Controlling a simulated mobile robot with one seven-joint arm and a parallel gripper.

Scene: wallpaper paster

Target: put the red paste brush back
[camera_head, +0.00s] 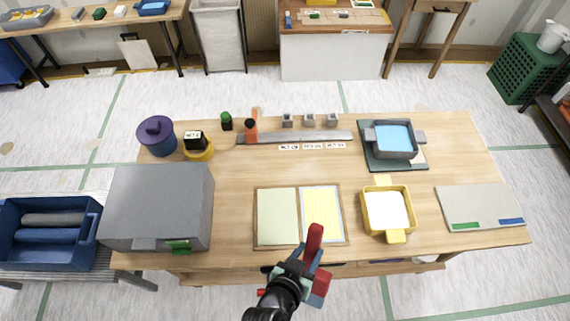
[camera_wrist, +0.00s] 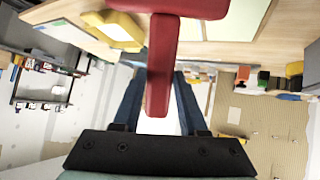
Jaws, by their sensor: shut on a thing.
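The red paste brush (camera_head: 313,240) is in my gripper (camera_head: 311,263), in front of the table's near edge. In the wrist view the red brush (camera_wrist: 160,75) is T-shaped, its bar across the top and its stem between the two dark blue fingers of my gripper (camera_wrist: 158,95). A grey rail (camera_head: 310,136) runs along the back of the table, with several small grey holders behind it and small labels in front. An orange-red item (camera_head: 251,130) stands upright at the rail's left end. My gripper is well apart from the rail.
Two framed sheets (camera_head: 277,216) lie just beyond my gripper. A yellow tray (camera_head: 387,208) stands to their right and a grey box (camera_head: 158,205) to the left. A tray with blue content (camera_head: 395,138) is at back right. Bare wood lies between the sheets and the rail.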

